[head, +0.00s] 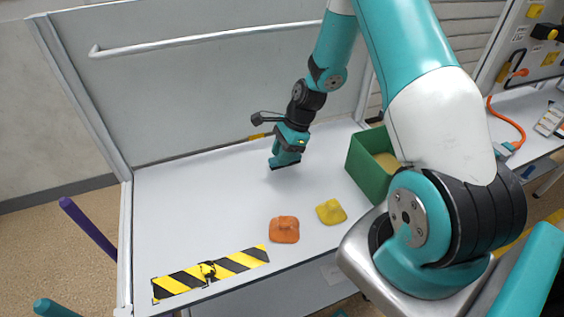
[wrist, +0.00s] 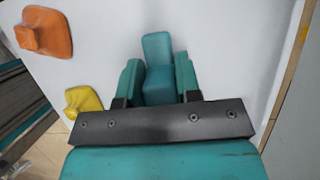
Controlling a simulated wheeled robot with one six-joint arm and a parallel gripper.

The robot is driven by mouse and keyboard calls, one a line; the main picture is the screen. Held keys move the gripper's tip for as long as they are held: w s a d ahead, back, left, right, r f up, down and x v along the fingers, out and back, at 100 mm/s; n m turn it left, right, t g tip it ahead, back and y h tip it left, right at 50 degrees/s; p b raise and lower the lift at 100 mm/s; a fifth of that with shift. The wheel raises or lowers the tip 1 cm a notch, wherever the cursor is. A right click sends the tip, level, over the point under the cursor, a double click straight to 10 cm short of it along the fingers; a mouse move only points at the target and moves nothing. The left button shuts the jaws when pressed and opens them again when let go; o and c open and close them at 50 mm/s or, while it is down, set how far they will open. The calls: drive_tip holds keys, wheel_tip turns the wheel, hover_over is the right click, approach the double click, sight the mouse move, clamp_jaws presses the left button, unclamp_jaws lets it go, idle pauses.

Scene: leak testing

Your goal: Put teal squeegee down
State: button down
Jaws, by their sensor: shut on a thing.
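My gripper (head: 287,152) is over the back middle of the white table. In the wrist view its two teal fingers (wrist: 158,82) are closed on the teal squeegee (wrist: 157,50), which sits between them and reaches out past their tips. In the head view the squeegee is hard to tell apart from the fingers, as both are teal. It is low, close to the tabletop; I cannot tell whether it touches.
An orange squeegee-like piece (head: 284,229) and a yellow one (head: 331,211) lie at the table's front. A green bin (head: 369,167) stands at the right. Black-yellow striped tape (head: 232,262) marks the front left edge. The white tabletop (head: 190,200) is clear at the left.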

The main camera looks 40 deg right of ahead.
drive_tip(key=shift+f, duration=2)
drive_tip(key=shift+f, duration=0.15)
drive_tip(key=c, duration=0.8)
unclamp_jaws()
